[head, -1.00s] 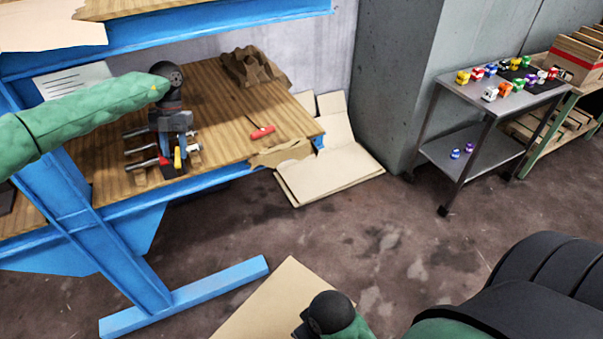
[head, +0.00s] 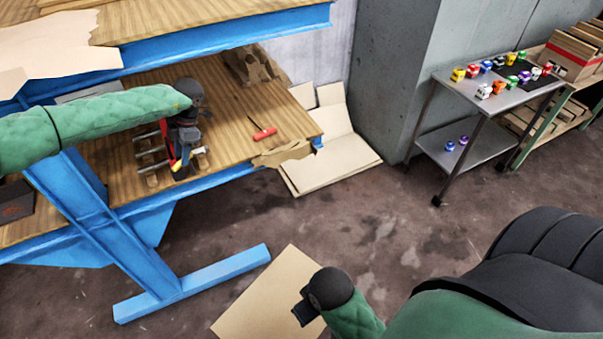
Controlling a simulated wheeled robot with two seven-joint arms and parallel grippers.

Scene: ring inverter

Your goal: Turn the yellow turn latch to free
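The ring inverter (head: 150,158), a small device with silver rods and a red and black part, sits on the lower wooden shelf of the blue bench. The yellow turn latch (head: 176,166) is a small yellow piece at its right front. My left gripper (head: 184,152) points down from the green arm, right over the device and close to the latch. Its fingertips are too small and covered to show whether they touch the latch or are open. My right gripper (head: 303,312) hangs low over the floor, away from the bench, its fingers unclear.
A red-handled screwdriver (head: 264,132) lies on the shelf to the right of the device. The bench's upper top (head: 200,25) overhangs the shelf. Cardboard sheets (head: 328,165) lie on the floor. A metal cart (head: 470,90) with toy cars stands at the right.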

